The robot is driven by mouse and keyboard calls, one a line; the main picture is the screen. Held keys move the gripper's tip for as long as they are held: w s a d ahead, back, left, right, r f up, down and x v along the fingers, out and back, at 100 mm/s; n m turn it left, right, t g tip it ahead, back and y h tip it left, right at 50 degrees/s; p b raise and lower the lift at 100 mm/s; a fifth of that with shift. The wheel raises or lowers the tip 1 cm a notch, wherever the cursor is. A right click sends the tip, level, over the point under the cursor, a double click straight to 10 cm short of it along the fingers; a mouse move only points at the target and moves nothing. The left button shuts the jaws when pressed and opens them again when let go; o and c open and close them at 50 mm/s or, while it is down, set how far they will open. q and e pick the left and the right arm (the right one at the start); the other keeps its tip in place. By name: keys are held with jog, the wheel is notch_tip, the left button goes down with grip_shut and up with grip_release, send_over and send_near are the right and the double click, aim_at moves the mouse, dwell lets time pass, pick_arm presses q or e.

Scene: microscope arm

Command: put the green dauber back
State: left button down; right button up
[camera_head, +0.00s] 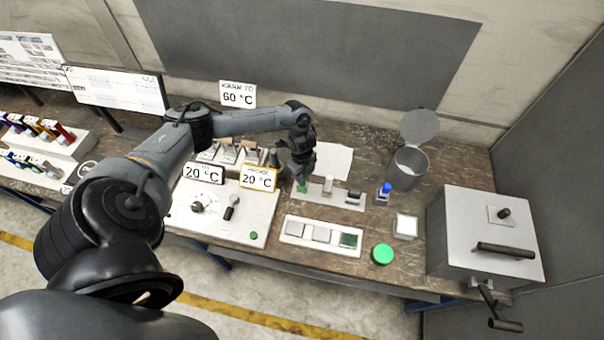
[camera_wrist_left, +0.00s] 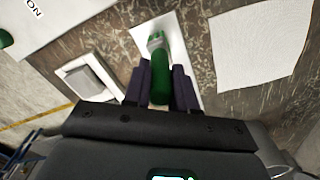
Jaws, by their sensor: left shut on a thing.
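The green dauber (camera_head: 301,186) is in the grip of my left gripper (camera_head: 303,172), at the left end of a pale holder strip (camera_head: 318,196). In the left wrist view the green dauber (camera_wrist_left: 160,72) lies between the two dark fingers, over the white strip (camera_wrist_left: 172,38). I cannot tell whether it touches the strip. Two other daubers with pale and dark tops (camera_head: 327,184) (camera_head: 354,197) are on the strip to the right. My right gripper is not in view.
A tray with several square pads (camera_head: 321,234) lies in front of the strip. A control panel (camera_head: 217,222) is on the left.

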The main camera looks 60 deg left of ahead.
pick_arm(q)
jog(key=c, duration=0.9)
grip_release()
jog(key=shift+f, duration=0.1)
